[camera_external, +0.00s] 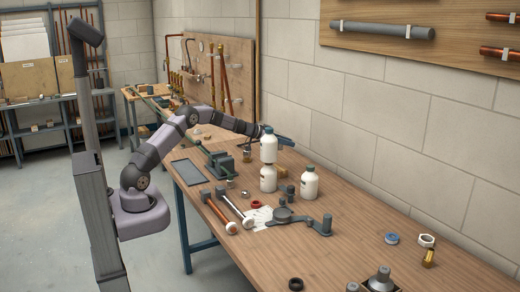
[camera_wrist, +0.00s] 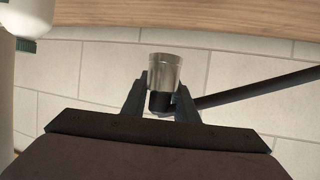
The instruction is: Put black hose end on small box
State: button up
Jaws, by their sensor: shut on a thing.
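My gripper (camera_wrist: 162,88) is shut on the black hose end (camera_wrist: 160,102), which has a shiny silver sleeve (camera_wrist: 164,70) at its tip. The black hose (camera_wrist: 260,90) runs from the jaws to the right edge of the wrist view. In the external view my gripper (camera_external: 268,133) is above the far part of the workbench, beside the upper white bottle; the hose end is too small to make out there. I cannot clearly identify the small box. A dark open holder with grey fittings (camera_external: 380,279) is cut off at the bottom edge.
White bottles (camera_external: 268,178) (camera_external: 310,184) stand near my gripper; the upper one (camera_external: 268,148) appears stacked. The wall is close behind. The bench's front middle is fairly clear.

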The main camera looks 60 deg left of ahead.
jog(key=shift+f+b, duration=0.45)
jog(key=shift+f, duration=4.1)
jog(key=shift+f, duration=0.1)
jog(key=o, duration=1.1)
jog(key=shift+c, duration=0.2)
jog(key=b+v, duration=0.1)
jog(key=v, duration=1.1)
jog(key=shift+b, duration=0.4)
jog(key=shift+r, duration=0.25)
